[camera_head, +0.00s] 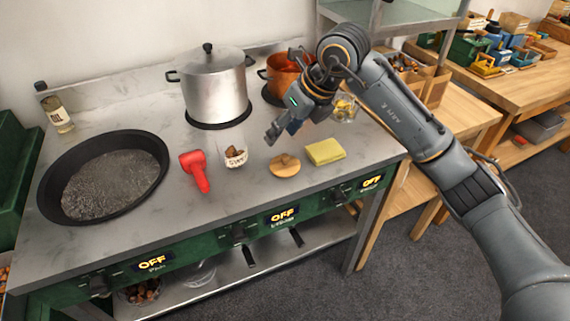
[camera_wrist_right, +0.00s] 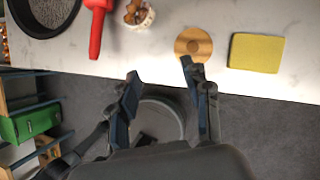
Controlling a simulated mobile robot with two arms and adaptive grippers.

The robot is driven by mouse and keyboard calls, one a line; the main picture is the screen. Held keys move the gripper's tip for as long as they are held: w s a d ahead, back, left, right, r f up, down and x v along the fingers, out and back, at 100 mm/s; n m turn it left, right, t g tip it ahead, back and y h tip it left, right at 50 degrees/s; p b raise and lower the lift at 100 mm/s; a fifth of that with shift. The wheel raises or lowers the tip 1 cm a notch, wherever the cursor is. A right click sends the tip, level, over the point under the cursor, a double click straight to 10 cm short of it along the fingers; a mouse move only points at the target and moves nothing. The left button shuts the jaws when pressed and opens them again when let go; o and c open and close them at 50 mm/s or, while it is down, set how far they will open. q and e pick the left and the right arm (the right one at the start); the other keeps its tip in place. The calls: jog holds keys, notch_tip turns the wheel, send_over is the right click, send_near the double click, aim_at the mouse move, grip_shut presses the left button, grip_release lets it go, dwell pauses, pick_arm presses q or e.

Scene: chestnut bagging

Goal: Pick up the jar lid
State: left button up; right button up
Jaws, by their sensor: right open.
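The jar lid is a round wooden disc with a small knob (camera_head: 284,165), lying flat on the grey counter near its front edge. In the right wrist view the lid (camera_wrist_right: 193,43) lies just beyond the tip of the right-hand finger. My right gripper (camera_head: 281,130) is open and empty, above the counter and behind the lid in the head view. Its two spread fingers (camera_wrist_right: 160,72) also show in the wrist view. My left gripper is not in view.
A black pan (camera_head: 103,178), a steel pot (camera_head: 214,88), an orange pot (camera_head: 284,75) and a glass jar (camera_head: 345,109) stand around.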

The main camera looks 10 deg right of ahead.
jog(key=w+d+h, duration=0.1)
jog(key=d+h, duration=0.1)
jog(key=d, duration=0.2)
jog(key=p, duration=0.1)
send_over(286, 156)
jog(key=s+d, duration=0.1)
jog(key=s, duration=0.1)
jog(key=shift+m, duration=0.3)
notch_tip(286, 156, down, 7)
jog(key=shift+r, duration=0.2)
jog(key=p+x, duration=0.1)
jog(key=x, duration=0.3)
jog(key=shift+w+f, duration=0.1)
jog(key=shift+f, duration=0.3)
jog(key=shift+w+a+f, duration=0.1)
jog(key=shift+w+f, duration=0.1)
jog(key=shift+f, duration=0.3)
grip_shut()
